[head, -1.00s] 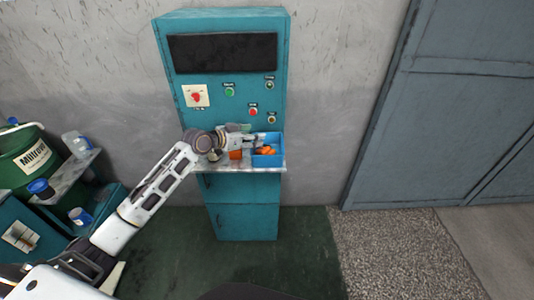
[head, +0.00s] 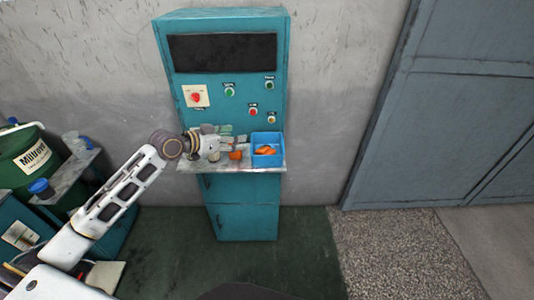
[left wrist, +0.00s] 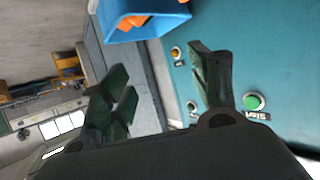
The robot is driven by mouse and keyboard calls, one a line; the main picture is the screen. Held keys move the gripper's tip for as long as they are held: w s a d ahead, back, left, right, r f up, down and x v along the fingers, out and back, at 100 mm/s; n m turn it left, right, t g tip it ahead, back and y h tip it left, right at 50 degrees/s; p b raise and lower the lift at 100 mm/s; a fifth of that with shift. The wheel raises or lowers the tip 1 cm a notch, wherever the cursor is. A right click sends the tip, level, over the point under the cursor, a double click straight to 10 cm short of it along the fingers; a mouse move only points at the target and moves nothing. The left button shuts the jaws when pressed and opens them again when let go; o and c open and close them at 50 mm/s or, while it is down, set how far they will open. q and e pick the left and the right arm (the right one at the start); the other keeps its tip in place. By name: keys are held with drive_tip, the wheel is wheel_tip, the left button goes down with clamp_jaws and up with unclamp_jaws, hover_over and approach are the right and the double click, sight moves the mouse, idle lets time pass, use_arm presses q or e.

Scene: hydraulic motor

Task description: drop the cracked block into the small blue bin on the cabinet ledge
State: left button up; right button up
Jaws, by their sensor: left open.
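The small blue bin (head: 279,160) stands at the right end of the cabinet ledge (head: 205,169). Orange pieces (head: 265,151) lie inside the bin; I cannot tell whether one is the cracked block, as no crack is visible. My left gripper (head: 242,138) is open and empty, just left of the bin and above the ledge. In the left wrist view the open fingers (left wrist: 160,70) are apart, with the blue bin (left wrist: 178,22) and orange inside it (left wrist: 133,20) beyond them. My right gripper is not in view.
Another orange object (head: 236,155) sits on the ledge under my left gripper. The teal cabinet (head: 225,55) rises behind, with buttons and a red switch (head: 196,97). A green drum (head: 25,160) and a side shelf stand at far left. The floor to the right is clear.

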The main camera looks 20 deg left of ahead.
use_arm(q)
drive_tip(key=shift+s+a+r, duration=0.25)
drive_tip(key=shift+s, duration=0.3)
idle(0.6)
